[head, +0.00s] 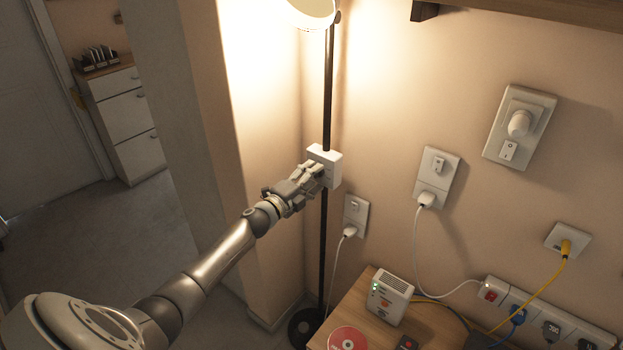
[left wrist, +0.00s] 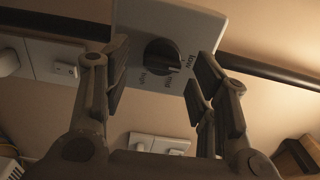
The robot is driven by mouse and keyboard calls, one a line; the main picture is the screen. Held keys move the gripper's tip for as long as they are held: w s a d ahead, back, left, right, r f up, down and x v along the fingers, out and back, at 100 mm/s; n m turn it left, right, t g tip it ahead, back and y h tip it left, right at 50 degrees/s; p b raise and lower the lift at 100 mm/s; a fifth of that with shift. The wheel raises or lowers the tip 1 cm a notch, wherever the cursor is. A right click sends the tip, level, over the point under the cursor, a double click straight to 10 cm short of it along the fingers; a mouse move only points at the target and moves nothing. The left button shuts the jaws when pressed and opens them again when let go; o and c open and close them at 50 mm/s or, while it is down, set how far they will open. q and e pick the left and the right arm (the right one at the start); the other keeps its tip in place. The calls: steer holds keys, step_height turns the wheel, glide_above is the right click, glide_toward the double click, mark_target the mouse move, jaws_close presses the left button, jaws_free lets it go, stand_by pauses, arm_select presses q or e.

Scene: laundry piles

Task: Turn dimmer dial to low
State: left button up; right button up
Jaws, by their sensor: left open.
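The dimmer box (head: 325,160) is a white box on the black lamp pole. In the left wrist view its plate shows a black round dial (left wrist: 162,56) with printed labels; "low" (left wrist: 190,60) seems to be on the right of the dial, with others below it. I cannot tell for sure which label the dial points to. My left gripper (head: 312,173) is at the front of the box. In the left wrist view its fingers (left wrist: 162,72) are open, one on each side of the dial, with visible gaps to it. My right gripper is not in view.
The lamp shade (head: 312,12) above is lit. Wall switches and sockets (head: 437,178) are on the right wall. A white cabinet (head: 127,120) stands far left.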

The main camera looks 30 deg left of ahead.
arm_select(q)
steer(key=s+a, duration=0.1)
steer(key=s, duration=1.1)
stand_by(0.5)
steer(key=s+d+f+n+g+y, duration=0.1)
steer(key=s+f+n+g, duration=0.3)
steer(key=f, duration=0.7)
steer(key=s+d+f+n+g+y, duration=0.1)
steer(key=s+f+n, duration=0.2)
steer(key=s+f, duration=0.55)
steer(key=s+f+n+g+y, duration=0.1)
steer(key=s+f+n+g, duration=0.15)
steer(key=f, duration=1.15)
steer(key=s+d+f+n+g, duration=0.2)
steer(key=s+d+f, duration=0.4)
steer(key=s, duration=0.5)
steer(key=s+d+f+n+g+h, duration=0.1)
steer(key=s+d+f+n+g, duration=0.1)
steer(key=s+d+f+g, duration=0.2)
steer(key=s+d+f+n+g, duration=0.3)
steer(key=s+d+f, duration=0.4)
steer(key=s, duration=1.1)
step_height(320, 180, down, 3)
steer(key=shift+s+d+r+h, duration=0.1)
steer(key=shift+s+d+h, duration=0.15)
steer(key=shift+d+h, duration=0.15)
steer(key=shift+g, duration=0.25)
